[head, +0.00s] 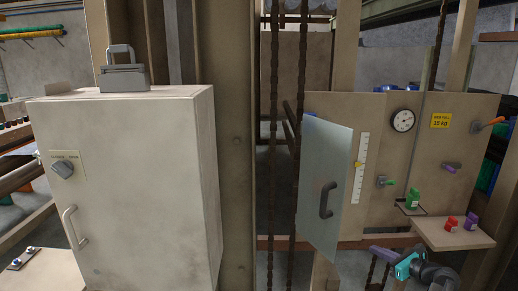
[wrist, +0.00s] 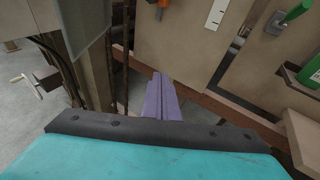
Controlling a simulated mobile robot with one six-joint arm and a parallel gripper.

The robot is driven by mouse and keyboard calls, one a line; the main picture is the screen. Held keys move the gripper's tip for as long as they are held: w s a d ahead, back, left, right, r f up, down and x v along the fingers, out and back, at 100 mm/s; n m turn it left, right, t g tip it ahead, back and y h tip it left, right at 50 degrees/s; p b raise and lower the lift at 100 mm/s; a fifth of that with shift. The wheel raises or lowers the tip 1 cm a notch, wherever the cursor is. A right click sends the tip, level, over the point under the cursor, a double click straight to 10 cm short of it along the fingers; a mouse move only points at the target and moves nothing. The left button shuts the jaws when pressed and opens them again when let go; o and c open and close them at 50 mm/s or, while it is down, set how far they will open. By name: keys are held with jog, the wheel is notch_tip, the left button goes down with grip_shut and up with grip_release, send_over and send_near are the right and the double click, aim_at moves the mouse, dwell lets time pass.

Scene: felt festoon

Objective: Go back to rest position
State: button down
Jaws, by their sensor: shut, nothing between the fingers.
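My gripper (head: 377,250) is at the lower right of the head view, below the wall panel, with its teal body just right of the purple fingers. In the wrist view the purple fingers (wrist: 160,97) lie together, shut with nothing between them. They point toward the panel's lower edge and appear to touch nothing, though the exact gap cannot be told.
A glassy door (head: 325,185) stands ajar left of the panel (head: 375,130). Chains (head: 274,120) hang in the middle. A large cabinet (head: 140,200) fills the left.

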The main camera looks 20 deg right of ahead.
jog(key=w+a+f+n+g+y, duration=0.1)
jog(key=w+a+f, duration=0.25)
jog(key=a, duration=0.35)
jog(key=w+a+f+n+g+y, duration=0.1)
jog(key=w+a+f+y, duration=0.1)
jog(key=a+f, duration=0.35)
jog(key=s+a+f+n+g+y, duration=0.1)
jog(key=s+a+f+n+g, duration=0.15)
jog(key=a+f, duration=0.6)
jog(key=s+a+f+n+g+y, duration=0.1)
jog(key=s+a+f+n+g, duration=0.2)
jog(key=a, duration=1)
jog(key=s+a+f+n+g+y, duration=0.1)
jog(key=a+f+n+g, duration=0.2)
jog(key=a+f, duration=0.6)
jog(key=s+a+f+n+g+h, duration=0.1)
jog(key=s+a+f+n+g, duration=0.3)
jog(key=s+a, duration=0.4)
jog(key=s+a+f+n+g+h, duration=0.25)
jog(key=s+a+f+n, duration=0.3)
jog(key=s, duration=0.45)
jog(key=s+d+f+n+g+h, duration=0.3)
jog(key=s+d+n+h, duration=0.2)
jog(key=s+d+n, duration=0.4)
jog(key=s+n, duration=0.2)
jog(key=n, duration=0.2)
